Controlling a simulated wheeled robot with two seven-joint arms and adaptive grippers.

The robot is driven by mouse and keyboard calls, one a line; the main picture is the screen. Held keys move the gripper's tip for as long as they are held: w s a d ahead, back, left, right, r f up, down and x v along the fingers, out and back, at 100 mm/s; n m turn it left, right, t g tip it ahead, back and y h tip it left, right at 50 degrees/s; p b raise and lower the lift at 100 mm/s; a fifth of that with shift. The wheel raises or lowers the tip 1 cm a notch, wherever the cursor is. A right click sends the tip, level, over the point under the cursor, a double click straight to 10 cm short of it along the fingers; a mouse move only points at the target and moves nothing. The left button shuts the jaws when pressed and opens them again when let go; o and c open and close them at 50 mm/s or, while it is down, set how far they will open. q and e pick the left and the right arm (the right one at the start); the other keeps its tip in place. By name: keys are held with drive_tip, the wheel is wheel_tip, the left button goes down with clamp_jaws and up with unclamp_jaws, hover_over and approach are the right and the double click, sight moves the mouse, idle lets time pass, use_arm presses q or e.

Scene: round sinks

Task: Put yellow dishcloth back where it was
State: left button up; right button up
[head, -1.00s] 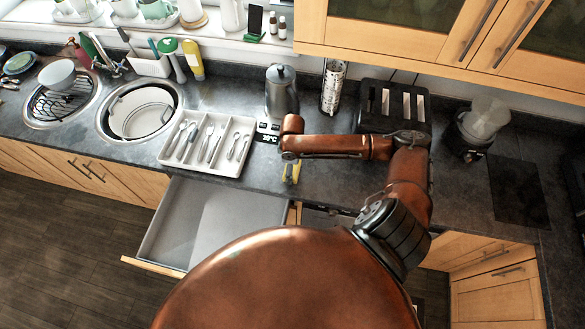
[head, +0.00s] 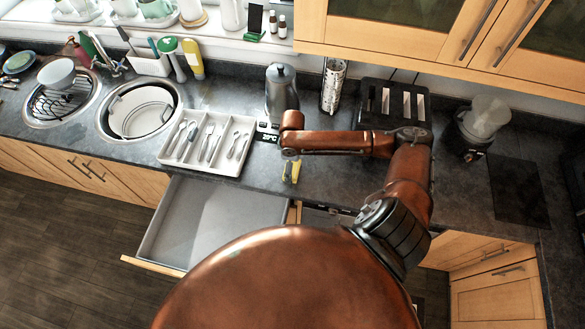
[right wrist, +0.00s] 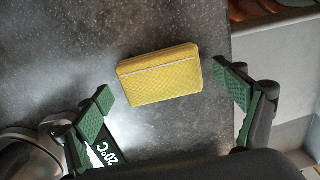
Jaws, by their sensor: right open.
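The yellow dishcloth (right wrist: 158,75) is a folded, roughly rectangular pad with a pale stripe, lying on the dark worktop (right wrist: 150,30) in the right wrist view. In the head view the dishcloth (head: 295,172) shows as a small yellow patch near the worktop's front edge, partly hidden by my right gripper. My right gripper (right wrist: 165,100) is open, with a green-padded finger on either side of the dishcloth and visible gaps between. In the head view my right gripper (head: 290,157) is mostly hidden under its own wrist. My left gripper is not in view.
A white cutlery tray (head: 206,168) and a small 20°C display (head: 268,138) are to the left. An open, pale drawer (head: 205,225) juts out below the front edge. Two round sinks (head: 140,110) are at far left.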

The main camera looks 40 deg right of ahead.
wheel_tip(320, 180, up, 10)
drive_tip(key=shift+r+b, duration=0.25)
drive_tip(key=shift+b, duration=0.05)
drive_tip(key=shift+a+f, duration=0.1)
idle(1.3)
